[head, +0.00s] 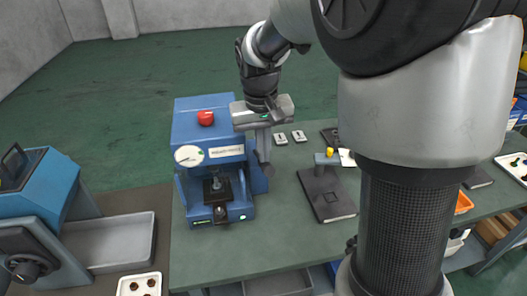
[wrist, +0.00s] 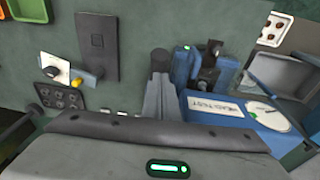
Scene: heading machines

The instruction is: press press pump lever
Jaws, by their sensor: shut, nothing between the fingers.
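The blue press (head: 209,150) stands on the green bench, with a red knob on top and a round gauge on its front. It shows upside down in the wrist view (wrist: 225,118). The pump lever (head: 266,170) has a dark, rounded grip at the press's right side; in the wrist view the dark grip (wrist: 160,60) shows just past my fingertips. My gripper (head: 263,150) points down beside the press's right side, fingers together and empty. The fingers also show in the wrist view (wrist: 158,82). Whether they touch the lever I cannot tell; its lower part is hidden.
A dark flat plate (head: 326,194) with a small grey-and-yellow fixture lies right of the press. Two small light blocks (head: 289,137) lie behind. A grey tray (head: 108,243) and another blue machine (head: 38,200) are at left. The bench front is clear.

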